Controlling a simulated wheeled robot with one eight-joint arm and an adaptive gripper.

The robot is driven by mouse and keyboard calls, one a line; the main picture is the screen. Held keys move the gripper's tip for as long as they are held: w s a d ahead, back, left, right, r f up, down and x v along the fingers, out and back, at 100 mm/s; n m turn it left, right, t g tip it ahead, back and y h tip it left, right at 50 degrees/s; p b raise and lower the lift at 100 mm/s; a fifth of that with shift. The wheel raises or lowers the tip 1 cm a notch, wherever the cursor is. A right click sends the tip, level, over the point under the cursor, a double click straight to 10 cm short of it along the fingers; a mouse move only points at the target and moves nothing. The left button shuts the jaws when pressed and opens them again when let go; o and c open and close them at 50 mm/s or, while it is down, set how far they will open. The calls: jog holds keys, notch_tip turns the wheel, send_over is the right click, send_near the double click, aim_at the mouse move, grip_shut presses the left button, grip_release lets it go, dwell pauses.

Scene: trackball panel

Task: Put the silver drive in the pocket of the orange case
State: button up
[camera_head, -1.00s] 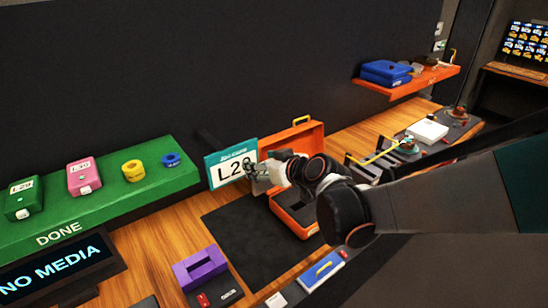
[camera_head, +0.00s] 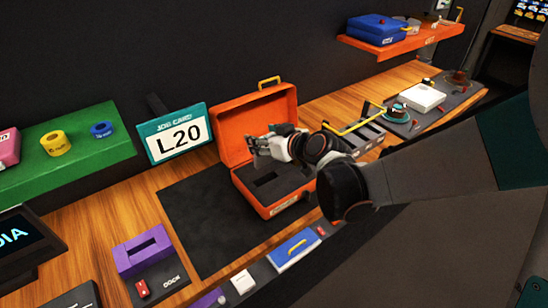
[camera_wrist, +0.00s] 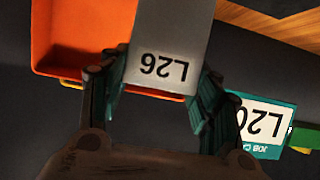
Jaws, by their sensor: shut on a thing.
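The orange case (camera_head: 283,208) stands open on the bench, its lid (camera_head: 255,112) raised at the back. Its dark insert has a pocket (camera_head: 265,179) in the front half. My gripper (camera_head: 258,148) is over the case, in front of the lid. In the wrist view my gripper (camera_wrist: 158,85) is shut on the silver drive (camera_wrist: 170,30), whose label reads L26 upside down. The drive is hard to make out in the head view. Orange of the case (camera_wrist: 62,35) shows behind the drive in the wrist view. The drive appears apart from the pocket.
A job card reading L20 (camera_head: 175,138) stands left of the case. A dark mat (camera_head: 205,225) lies in front of the card. A rack with a yellow handle (camera_head: 355,130) is at right.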

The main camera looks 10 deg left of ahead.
notch_tip(320, 180, down, 11)
jog(key=b, duration=0.7)
jog(key=shift+f, duration=0.1)
jog(key=shift+f, duration=0.15)
jog(key=o, duration=1.1)
jog(key=p+v, duration=0.3)
jog(key=v, duration=0.9)
